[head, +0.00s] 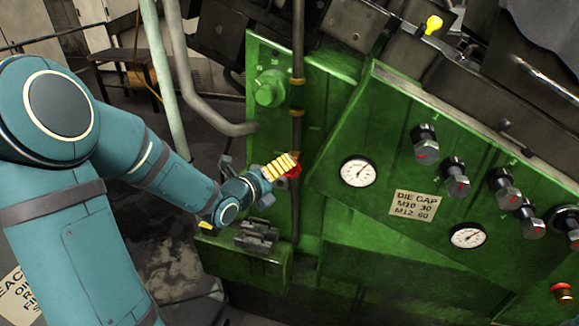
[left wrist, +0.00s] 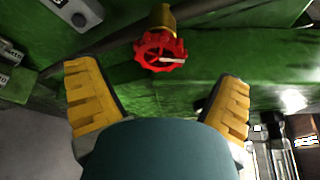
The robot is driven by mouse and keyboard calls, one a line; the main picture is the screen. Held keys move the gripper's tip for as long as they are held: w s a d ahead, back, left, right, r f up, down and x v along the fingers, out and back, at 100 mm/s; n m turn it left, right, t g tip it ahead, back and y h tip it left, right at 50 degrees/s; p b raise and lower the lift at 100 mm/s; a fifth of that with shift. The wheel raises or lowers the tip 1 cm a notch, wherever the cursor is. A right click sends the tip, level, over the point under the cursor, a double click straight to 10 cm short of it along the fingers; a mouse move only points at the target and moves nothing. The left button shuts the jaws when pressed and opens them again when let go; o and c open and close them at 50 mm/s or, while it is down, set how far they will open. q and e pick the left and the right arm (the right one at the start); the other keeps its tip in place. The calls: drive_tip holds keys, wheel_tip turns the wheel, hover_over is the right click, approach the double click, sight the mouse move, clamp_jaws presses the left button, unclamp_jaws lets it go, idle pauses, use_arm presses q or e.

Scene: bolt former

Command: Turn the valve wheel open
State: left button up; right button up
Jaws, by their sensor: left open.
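The valve wheel (left wrist: 160,50) is a small red spoked handwheel on a brass stem (left wrist: 162,17), seen in the left wrist view above the middle, against the green machine. In the head view only a bit of the red wheel (head: 294,171) shows, mostly hidden behind my left gripper (head: 283,166). My left gripper (left wrist: 160,105) is open, its two yellow ribbed fingers spread wide on either side below the wheel. Nothing is between the fingers. My right gripper is not in view.
A vertical pipe (head: 297,60) runs above the wheel. A green ledge (head: 240,262) lies below my gripper.

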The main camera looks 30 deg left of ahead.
sight(290, 176)
use_arm(q)
drive_tip(key=shift+x, duration=2.75)
drive_tip(key=c, duration=1.2)
